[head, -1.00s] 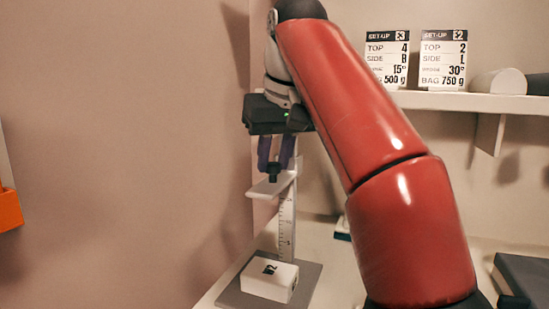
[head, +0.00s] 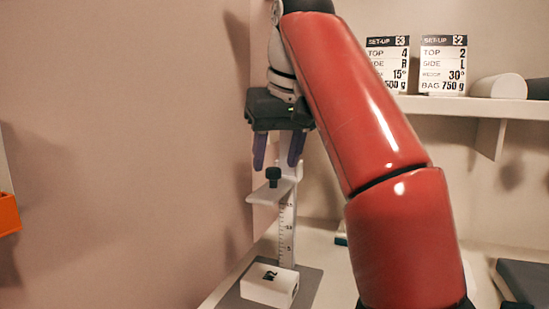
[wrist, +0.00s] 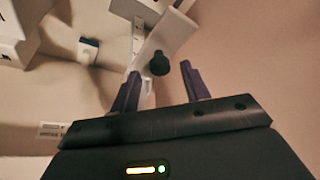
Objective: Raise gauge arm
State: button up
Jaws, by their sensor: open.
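The gauge stands at the back left of the bench, with an upright ruled scale (head: 286,232) on a grey base plate. Its white arm (head: 268,193) sticks out near the top of the scale, with a black knob (head: 273,176) on it. My gripper (head: 277,166) is open and empty just above the knob, its purple fingers pointing down. In the wrist view the knob (wrist: 160,64) shows beyond and between the fingertips (wrist: 163,72), apart from them. A white block (head: 270,284) marked 2 rests on the base plate below the arm.
A wall is close on the left, with an orange object (head: 8,214) at its edge. A shelf (head: 480,107) at the back right holds two set-up cards (head: 443,65) and a pale cylinder (head: 500,87). A dark grey flat object (head: 525,280) lies at right.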

jog(key=s+d+b, duration=0.2)
jog(key=s+d, duration=0.3)
jog(key=s, duration=0.5)
jog(key=shift+s, duration=0.2)
